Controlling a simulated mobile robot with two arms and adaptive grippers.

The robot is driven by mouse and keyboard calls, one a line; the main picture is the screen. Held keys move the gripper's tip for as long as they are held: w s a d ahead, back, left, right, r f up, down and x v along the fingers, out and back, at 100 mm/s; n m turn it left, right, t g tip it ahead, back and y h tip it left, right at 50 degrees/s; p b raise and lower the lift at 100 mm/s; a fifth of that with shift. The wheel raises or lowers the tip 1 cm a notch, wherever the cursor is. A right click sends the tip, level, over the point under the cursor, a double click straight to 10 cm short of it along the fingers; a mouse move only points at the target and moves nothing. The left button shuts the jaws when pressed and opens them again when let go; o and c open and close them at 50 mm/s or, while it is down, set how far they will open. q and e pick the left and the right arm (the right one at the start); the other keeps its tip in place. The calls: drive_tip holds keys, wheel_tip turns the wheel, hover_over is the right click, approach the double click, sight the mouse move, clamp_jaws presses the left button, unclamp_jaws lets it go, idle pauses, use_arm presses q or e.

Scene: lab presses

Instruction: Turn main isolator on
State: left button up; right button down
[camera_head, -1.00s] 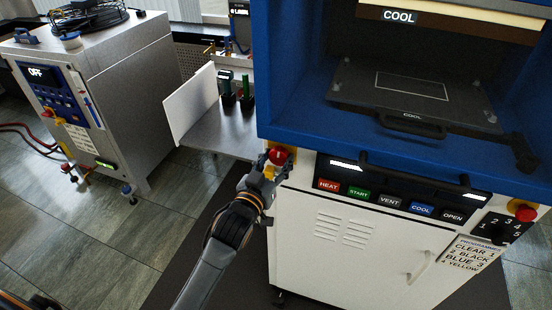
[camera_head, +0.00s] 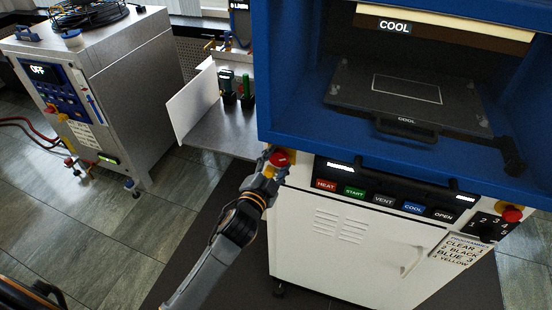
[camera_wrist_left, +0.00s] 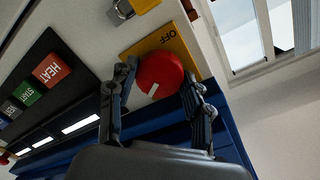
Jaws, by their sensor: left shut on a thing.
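The main isolator is a round red knob (camera_head: 279,158) on a yellow plate, at the left end of the white press's front panel. In the left wrist view the red knob (camera_wrist_left: 160,76) shows a short white mark towards its lower edge. The yellow plate (camera_wrist_left: 180,42) carries the word OFF above the knob. My left gripper (camera_head: 270,165) is shut on the knob. In the left wrist view one finger lies on each side of it. My right gripper is not in view.
The press has a row of buttons (camera_head: 383,198) right of the knob and another red knob (camera_head: 511,214) at its far right. A metal shelf (camera_head: 215,132) with a white panel adjoins the press. A grey cabinet (camera_head: 125,85) reading OFF stands at the left.

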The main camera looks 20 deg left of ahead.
use_arm(q)
drive_tip(key=m, duration=0.4)
drive_tip(key=shift+p, duration=0.4)
drive_tip(key=shift+m+y, duration=0.3)
drive_tip(key=shift+m, duration=0.7)
drive_tip(key=shift+f, duration=0.1)
drive_tip(key=o, duration=1.1)
drive_tip(key=shift+d, duration=0.1)
drive_tip(key=shift+o, duration=0.2)
